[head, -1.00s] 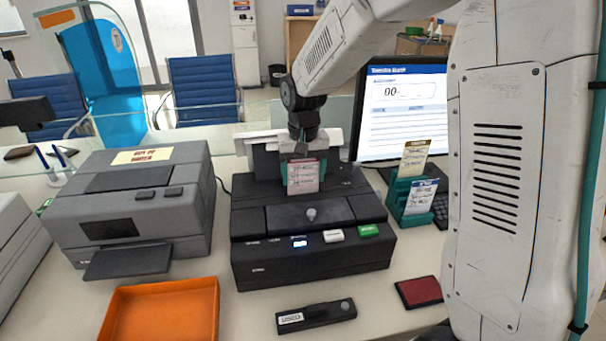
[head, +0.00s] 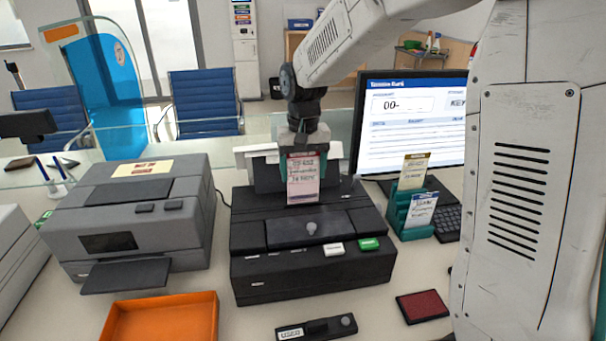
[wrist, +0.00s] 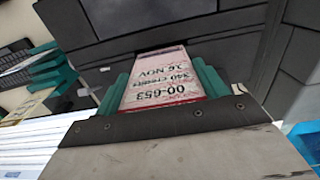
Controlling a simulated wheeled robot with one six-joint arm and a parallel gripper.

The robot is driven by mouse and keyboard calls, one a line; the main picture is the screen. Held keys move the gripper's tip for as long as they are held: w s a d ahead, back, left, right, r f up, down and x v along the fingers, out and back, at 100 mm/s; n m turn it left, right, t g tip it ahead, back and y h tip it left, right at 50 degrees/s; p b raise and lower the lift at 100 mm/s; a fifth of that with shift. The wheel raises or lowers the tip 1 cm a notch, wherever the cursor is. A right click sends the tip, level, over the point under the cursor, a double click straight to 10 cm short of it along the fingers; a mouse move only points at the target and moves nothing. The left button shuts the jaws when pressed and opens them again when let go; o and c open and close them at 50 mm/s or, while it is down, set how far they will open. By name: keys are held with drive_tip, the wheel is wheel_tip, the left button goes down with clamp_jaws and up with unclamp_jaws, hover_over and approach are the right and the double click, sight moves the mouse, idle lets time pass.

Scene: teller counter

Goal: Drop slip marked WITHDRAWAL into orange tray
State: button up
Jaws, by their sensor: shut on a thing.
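My gripper (head: 303,150) is shut on a pale pink slip with a dark red top edge (head: 303,185), which hangs upright from the fingers. In the wrist view the slip (wrist: 162,80) sits between the teal fingertips (wrist: 165,88), and its print reads 00-653, 340 credits, 16 NOV. The word in its red heading is not legible. The slip is in front of the upright back part of the black machine (head: 310,230); I cannot tell whether its lower edge touches the machine. The orange tray (head: 163,318) is at the lower left, empty where visible, its near side cut off.
A grey printer (head: 135,215) stands left of the black machine, behind the tray. A teal holder (head: 400,212) with two other slips stands to the right, before a monitor (head: 415,120). A black stamp-like bar (head: 316,328) and a red pad (head: 422,306) lie in front.

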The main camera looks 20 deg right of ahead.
drive_tip(key=shift+r, duration=3.05)
